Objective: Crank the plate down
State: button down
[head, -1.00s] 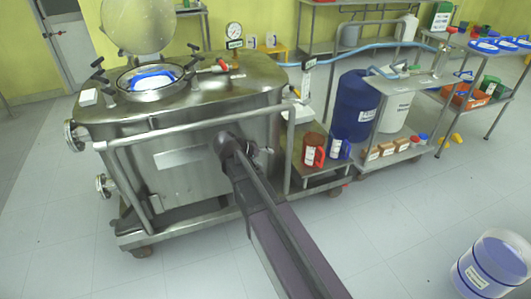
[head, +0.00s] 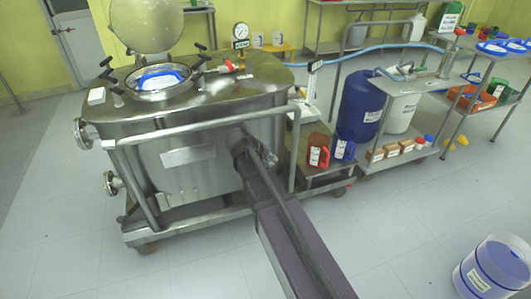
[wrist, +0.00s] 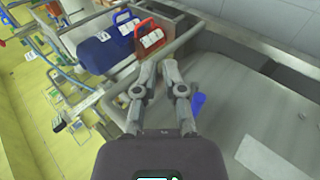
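My gripper (head: 266,155) is at the front of the steel tank (head: 187,157), just below its front rail (head: 200,126). I cannot make out with certainty which part is the crank or the plate. A low metal stand (head: 322,181) right of the tank holds a red jug (head: 318,150) and a blue jug (head: 343,151).
The tank's round opening (head: 158,79) has its lid raised. A large blue drum (head: 361,107) and a white drum (head: 403,108) stand to the right. A clear bucket (head: 492,268) stands on the floor at lower right. The floor in front is mostly clear.

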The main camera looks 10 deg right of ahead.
jog(key=w+d+f+m+y+b, duration=0.2)
jog(key=w+f+y+b, duration=0.3)
jog(key=f+y, duration=0.4)
jog(key=w+d+r+m+t+y+b, duration=0.1)
jog(key=w+d+r+m+t+y, duration=0.2)
jog(key=w+d+r+t+y, duration=0.3)
jog(key=shift+w+d+r+y+b, duration=0.4)
jog(key=shift+w+d+r+y, duration=0.3)
jog(key=shift+y, duration=0.4)
jog(key=shift+w+a+f, duration=0.15)
jog(key=shift+a, duration=0.05)
jog(key=s+a+f+b+x, duration=0.1)
jog(key=s+b+x, duration=0.1)
jog(key=b+x, duration=0.5)
jog(key=shift+x, duration=2.85)
jog(key=shift+d+f, duration=0.1)
jog(key=shift+d, duration=0.05)
